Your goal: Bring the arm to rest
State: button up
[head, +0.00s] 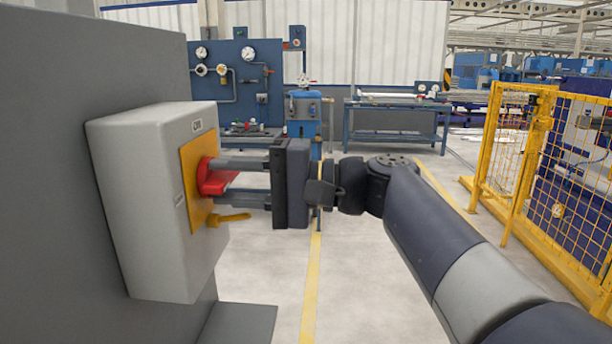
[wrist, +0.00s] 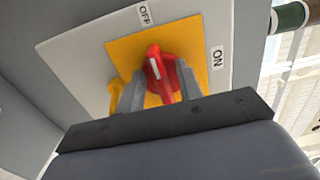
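A red rotary switch handle (head: 216,181) stands out from a yellow plate (head: 196,155) on the front of a grey box (head: 145,200). My gripper (head: 229,181) is level with it, one finger above and one below the handle. In the wrist view the handle (wrist: 160,75) lies between my two fingers, with a sliver of yellow plate showing beside it, so the fingers look open around it, not clamped. The white mark on the handle points toward the OFF label (wrist: 145,15); the ON label (wrist: 217,57) is to the right.
A yellow lever (head: 230,219) sticks out of the box just below my lower finger. A dark grey panel (head: 60,120) carries the box on the left. Yellow fencing (head: 510,165) stands at right. A workbench (head: 395,104) stands behind; the floor between is clear.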

jog(key=d, duration=1.1)
jog(key=a, duration=1.1)
jog(key=shift+a+r+p, duration=0.1)
jog(key=shift+r+p, duration=0.1)
jog(key=shift+p, duration=0.15)
jog(key=shift+r+m+p, duration=0.1)
jog(key=shift+m+p, duration=0.3)
jog(key=shift+p, duration=0.15)
jog(key=m+p, duration=0.3)
jog(key=p, duration=0.1)
jog(key=shift+r, duration=0.15)
jog(key=shift+m+p, duration=0.5)
jog(key=shift+m, duration=0.2)
jog(key=shift+f, duration=0.25)
